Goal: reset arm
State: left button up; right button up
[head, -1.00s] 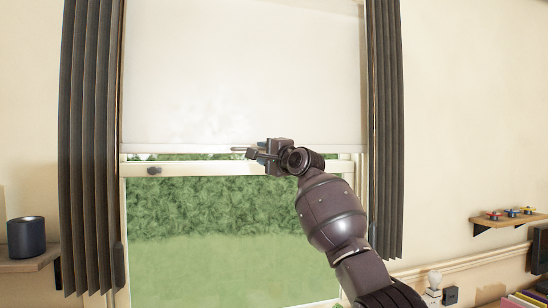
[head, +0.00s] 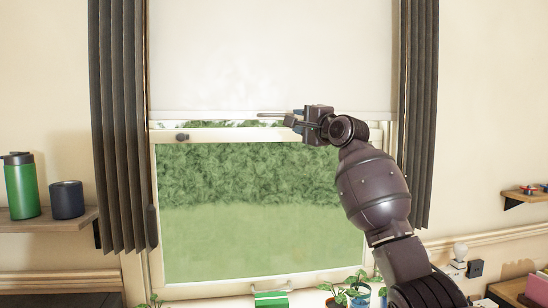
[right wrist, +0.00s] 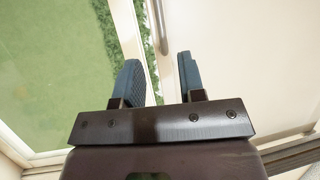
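My right arm rises from the lower right in the head view. My right gripper (head: 290,120) is in front of the window, at the height of the blind's lower edge. In the right wrist view its two blue fingers stand apart with nothing between them (right wrist: 158,72). The white roller blind (head: 270,60) covers the upper window, and its bottom bar also shows beyond the fingers in the right wrist view (right wrist: 155,25). I cannot tell whether the gripper touches the blind. My left gripper is not in view.
Dark curtains (head: 120,130) hang on both sides of the window. A left shelf (head: 45,224) holds a green bottle (head: 21,186) and a dark cup (head: 67,200). Potted plants (head: 337,298) stand below the window. A small shelf (head: 525,199) is at the right.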

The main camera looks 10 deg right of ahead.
notch_tip(320, 180, up, 4)
jog(key=s+n+t, duration=0.2)
jog(key=s+n, duration=0.1)
jog(key=n, duration=0.4)
jog(key=s+d+f+n+h, duration=0.1)
jog(key=s+f+n+h, duration=0.2)
jog(key=f, duration=1.1)
jog(key=s+f+n+g, duration=0.1)
jog(key=s+f+n, duration=0.3)
jog(key=f, duration=1)
jog(key=s+d+f+n+h, duration=0.15)
jog(key=s+f, duration=0.35)
jog(key=f, duration=0.9)
jog(key=s+d+f+m+g+h, duration=0.2)
jog(key=s+f+g, duration=0.5)
jog(key=s+f, duration=2.5)
jog(key=shift+s+d+g+h, duration=0.4)
jog(key=shift+s+d+h, duration=0.35)
jog(key=shift+s+d, duration=0.35)
